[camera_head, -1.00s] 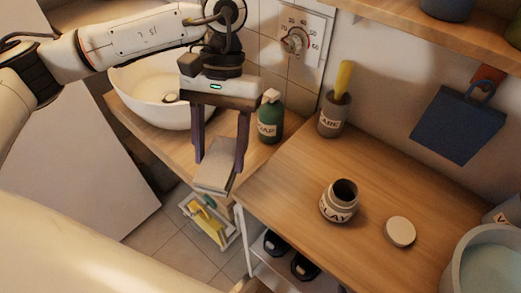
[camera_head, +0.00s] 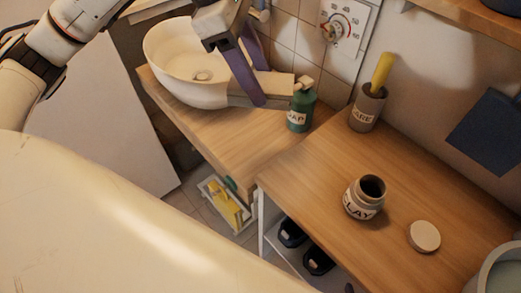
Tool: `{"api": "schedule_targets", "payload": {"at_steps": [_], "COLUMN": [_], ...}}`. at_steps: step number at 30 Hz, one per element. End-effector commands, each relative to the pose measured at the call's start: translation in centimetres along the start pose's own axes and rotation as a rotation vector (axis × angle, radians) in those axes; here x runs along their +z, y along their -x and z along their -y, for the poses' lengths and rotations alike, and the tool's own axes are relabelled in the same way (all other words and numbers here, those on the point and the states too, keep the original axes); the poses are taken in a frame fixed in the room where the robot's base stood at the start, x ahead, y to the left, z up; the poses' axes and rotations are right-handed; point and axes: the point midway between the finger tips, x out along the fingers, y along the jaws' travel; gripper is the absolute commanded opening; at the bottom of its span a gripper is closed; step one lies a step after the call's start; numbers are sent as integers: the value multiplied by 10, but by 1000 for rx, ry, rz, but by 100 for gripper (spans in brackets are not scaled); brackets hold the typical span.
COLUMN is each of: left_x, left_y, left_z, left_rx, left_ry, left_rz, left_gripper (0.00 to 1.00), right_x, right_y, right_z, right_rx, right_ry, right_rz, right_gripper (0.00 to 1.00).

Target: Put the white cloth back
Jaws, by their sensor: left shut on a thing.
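The white cloth (camera_head: 279,84) is a flat, pale folded slab. My left gripper (camera_head: 260,97) comes in from the top left and is shut on it. The cloth is held between the basin's right side and the green soap bottle (camera_head: 302,109), close to both. Whether it touches the wooden counter (camera_head: 215,133) beneath is hard to tell. The fingers hide part of it. My right gripper is not in view.
The white basin (camera_head: 165,62) stands on the counter. On the right worktop are an open clay jar (camera_head: 363,207), its round lid (camera_head: 424,236) and a grey cup (camera_head: 367,111) with a yellow handle. A dial panel (camera_head: 345,32) is on the wall.

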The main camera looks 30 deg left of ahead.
Motion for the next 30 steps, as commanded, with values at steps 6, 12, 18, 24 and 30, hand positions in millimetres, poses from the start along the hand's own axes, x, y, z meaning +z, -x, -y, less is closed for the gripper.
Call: {"api": "schedule_targets", "payload": {"at_steps": [6, 12, 18, 24, 30], "left_x": [-7, -28, -46, -54, -62], "left_y": [-11, -59, -104, -126, -143], "left_z": [-2, -1, -1, -2, -1], "left_rx": [22, 19, 19, 23, 20], "left_ry": [66, 66, 63, 61, 62], "left_rz": [-3, -5, -3, -1, -3], "left_gripper": [42, 42, 42, 42, 42], "right_x": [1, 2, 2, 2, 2], "right_y": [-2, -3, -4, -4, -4], "right_z": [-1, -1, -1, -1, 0], "right_rx": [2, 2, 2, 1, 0], "right_ry": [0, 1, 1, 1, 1], "right_rz": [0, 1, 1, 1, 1], "right_gripper": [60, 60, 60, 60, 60]}}
